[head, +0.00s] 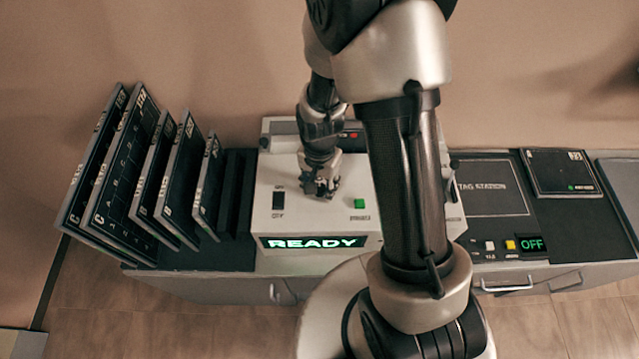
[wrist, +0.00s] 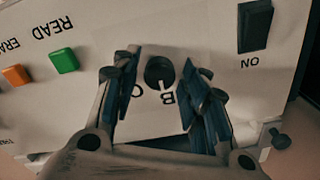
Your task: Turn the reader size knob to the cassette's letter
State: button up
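The size knob (wrist: 158,70) is a dark round dial on the reader's pale top panel. A white pointer mark on it faces the bottom of the wrist picture, near the printed letter B; a partly covered C is to the left. My gripper (wrist: 156,82) is open, with one finger on each side of the knob and panel visible between. In the head view my gripper (head: 320,186) is low over the reader (head: 268,170) and hides the knob. The reader's display (head: 312,242) reads READY in green.
Several dark cassettes (head: 120,165) lean in a rack at left. A black rocker switch (wrist: 254,25), a green READ button (wrist: 64,60) and an orange button (wrist: 15,75) flank the knob. The tag station (head: 485,188) at right shows OFF.

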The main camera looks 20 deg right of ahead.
jog(key=c, duration=0.8)
jog(key=shift+n, duration=0.3)
jog(key=n, duration=0.5)
jog(key=shift+b, duration=0.35)
jog(key=n, duration=0.6)
jog(key=shift+n, duration=0.3)
jog(key=o, duration=1.1)
